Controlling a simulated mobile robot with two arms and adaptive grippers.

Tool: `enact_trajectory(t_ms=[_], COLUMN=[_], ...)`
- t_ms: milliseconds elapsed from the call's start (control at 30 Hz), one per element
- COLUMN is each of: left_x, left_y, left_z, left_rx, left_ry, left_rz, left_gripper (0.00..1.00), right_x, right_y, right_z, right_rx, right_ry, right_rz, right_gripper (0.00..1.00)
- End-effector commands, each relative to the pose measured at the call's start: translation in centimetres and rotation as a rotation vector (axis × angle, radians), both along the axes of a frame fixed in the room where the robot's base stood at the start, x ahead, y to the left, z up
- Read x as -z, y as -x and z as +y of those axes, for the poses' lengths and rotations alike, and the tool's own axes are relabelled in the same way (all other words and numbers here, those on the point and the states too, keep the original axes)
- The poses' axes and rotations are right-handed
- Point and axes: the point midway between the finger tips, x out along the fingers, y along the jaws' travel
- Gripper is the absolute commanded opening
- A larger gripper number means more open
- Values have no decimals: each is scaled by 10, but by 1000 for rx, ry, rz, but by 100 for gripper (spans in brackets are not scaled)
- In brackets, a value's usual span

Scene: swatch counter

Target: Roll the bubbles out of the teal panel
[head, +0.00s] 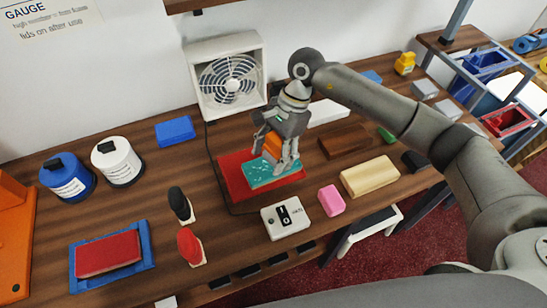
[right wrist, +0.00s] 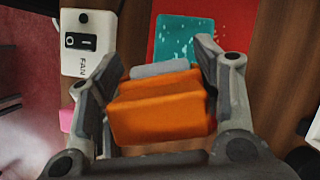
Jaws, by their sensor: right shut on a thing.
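The teal panel (head: 262,181) lies on a red mat (head: 232,166) on the wooden counter, in front of the fan. Pale speckles and blotches, like bubbles, show on it in the right wrist view (right wrist: 190,36). My right gripper (head: 277,153) is shut on a roller with an orange body (right wrist: 160,112) and a grey cylinder (right wrist: 160,69) at its far end. In the head view the roller's orange body (head: 271,147) is over the panel's far part; I cannot tell whether the cylinder touches it. My gripper hides part of the panel. My left gripper is not in view.
A white fan (head: 228,82) stands behind the mat; its switch box (head: 286,217) sits in front. A pink block (head: 331,200) and a cream block (head: 369,177) lie to the right.

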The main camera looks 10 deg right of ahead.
Motion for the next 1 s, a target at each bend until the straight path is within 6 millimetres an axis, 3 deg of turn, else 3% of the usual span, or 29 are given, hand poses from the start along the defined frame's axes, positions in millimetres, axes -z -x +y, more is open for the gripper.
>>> enact_trajectory(t_ms=[400,1000], left_x=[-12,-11], left_y=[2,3], left_z=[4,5], left_rx=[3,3], left_ry=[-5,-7], left_rz=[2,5], left_gripper=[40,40], right_x=[-36,-36], right_y=[-3,-3], right_z=[0,0], right_rx=[11,12], right_ry=[-1,-1], right_rz=[-2,-1], right_gripper=[28,28])
